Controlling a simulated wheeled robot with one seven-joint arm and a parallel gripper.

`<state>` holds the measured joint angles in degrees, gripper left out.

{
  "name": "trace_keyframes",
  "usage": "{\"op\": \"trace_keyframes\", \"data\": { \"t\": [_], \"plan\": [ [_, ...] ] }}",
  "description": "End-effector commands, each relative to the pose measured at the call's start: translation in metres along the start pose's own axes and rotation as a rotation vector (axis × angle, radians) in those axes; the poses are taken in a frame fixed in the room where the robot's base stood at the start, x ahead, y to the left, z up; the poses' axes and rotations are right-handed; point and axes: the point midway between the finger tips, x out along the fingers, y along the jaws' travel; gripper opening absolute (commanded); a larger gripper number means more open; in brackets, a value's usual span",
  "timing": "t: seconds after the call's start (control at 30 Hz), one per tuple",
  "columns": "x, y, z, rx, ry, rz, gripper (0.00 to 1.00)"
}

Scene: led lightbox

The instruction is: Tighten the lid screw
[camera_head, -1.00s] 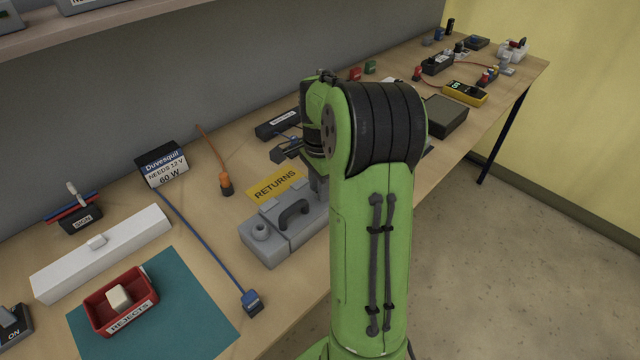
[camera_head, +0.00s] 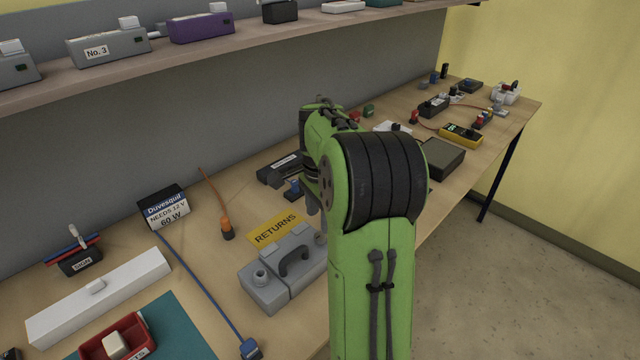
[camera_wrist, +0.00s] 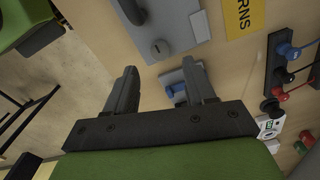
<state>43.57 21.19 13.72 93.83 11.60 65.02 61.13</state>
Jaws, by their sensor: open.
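A grey box (camera_head: 262,291) with a dark handle (camera_head: 297,256) lies on the bench beside the yellow RETURNS sign (camera_head: 275,228). A round grey knob (camera_head: 261,276) stands on its left end. In the wrist view, part of the grey box (camera_wrist: 181,22) shows at the top, with a round screw-like piece (camera_wrist: 160,46) on it. My gripper (camera_wrist: 160,84) is open and empty. It hangs above the bench beside the box, apart from it. A small blue-topped piece (camera_wrist: 178,90) on a grey base shows beyond the right finger. In the head view my arm hides most of my gripper.
A black-and-white Duvesquil box (camera_head: 164,206), an orange-handled tool (camera_head: 227,229) and a blue cable (camera_head: 190,265) lie to the left. A white bar (camera_head: 98,297) and red bin (camera_head: 117,335) are nearer. Meters and connectors crowd the far right. A shelf (camera_head: 200,52) overhangs the back.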

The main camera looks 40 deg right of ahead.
Motion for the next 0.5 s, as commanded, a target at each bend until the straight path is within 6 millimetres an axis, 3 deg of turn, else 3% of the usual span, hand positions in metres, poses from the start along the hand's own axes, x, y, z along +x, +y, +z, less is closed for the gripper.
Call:
{"op": "trace_keyframes", "data": {
  "t": [0.03,0.2,0.33,0.5],
  "plan": [
    [-0.021,-0.001,0.0,0.0,0.003,-0.005,0.54],
    [-0.068,-0.001,0.0,-0.001,0.002,-0.004,0.54],
    [-0.093,-0.001,0.0,-0.001,0.002,-0.003,0.54],
    [-0.104,0.0,0.0,-0.001,0.0,0.0,0.54]
  ]
}}
